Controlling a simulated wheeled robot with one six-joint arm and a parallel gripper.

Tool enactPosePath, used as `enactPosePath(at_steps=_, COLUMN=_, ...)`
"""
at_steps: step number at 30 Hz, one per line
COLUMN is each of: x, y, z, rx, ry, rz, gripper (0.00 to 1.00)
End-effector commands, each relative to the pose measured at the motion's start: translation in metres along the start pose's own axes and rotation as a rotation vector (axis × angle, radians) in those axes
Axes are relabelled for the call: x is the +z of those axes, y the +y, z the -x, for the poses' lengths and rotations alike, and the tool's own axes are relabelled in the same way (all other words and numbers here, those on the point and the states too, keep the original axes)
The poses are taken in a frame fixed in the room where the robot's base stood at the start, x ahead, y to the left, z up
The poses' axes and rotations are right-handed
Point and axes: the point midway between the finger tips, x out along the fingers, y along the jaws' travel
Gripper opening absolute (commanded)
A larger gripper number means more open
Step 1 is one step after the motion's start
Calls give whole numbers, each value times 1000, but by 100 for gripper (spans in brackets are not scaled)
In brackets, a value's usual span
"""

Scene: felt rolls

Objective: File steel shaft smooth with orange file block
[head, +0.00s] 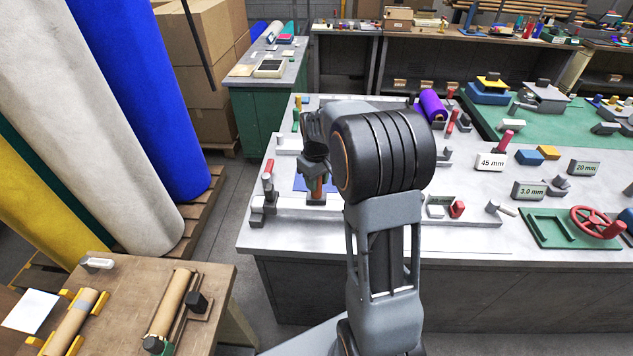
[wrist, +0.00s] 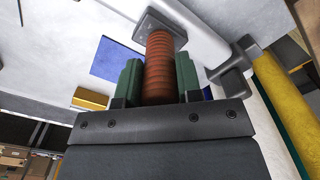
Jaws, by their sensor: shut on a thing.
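My gripper (head: 314,180) is over the left part of the grey workbench. In the wrist view its green fingers (wrist: 158,82) are shut on an upright-looking, ribbed orange-brown grip (wrist: 159,62), which I take to be the handle of the orange file block. A flat grey block (wrist: 152,24) is at the grip's far end; it also shows below the gripper in the head view (head: 316,199). A pale grey bar (wrist: 205,40), likely the steel shaft, runs beside the block into a grey holder (wrist: 232,72). Whether block and bar touch, I cannot tell.
A blue sheet (wrist: 112,62) and a yellow block (wrist: 90,98) lie near the gripper. Large felt rolls (head: 140,90) stand left, beyond an aisle.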

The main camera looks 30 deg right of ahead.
Motion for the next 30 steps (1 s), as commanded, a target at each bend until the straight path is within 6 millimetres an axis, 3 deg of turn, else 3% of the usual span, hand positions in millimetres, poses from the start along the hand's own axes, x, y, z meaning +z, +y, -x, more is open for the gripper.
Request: enactPosePath(at_steps=30, x=17, y=-17, z=2, rx=0, ry=0, rz=1, gripper=5)
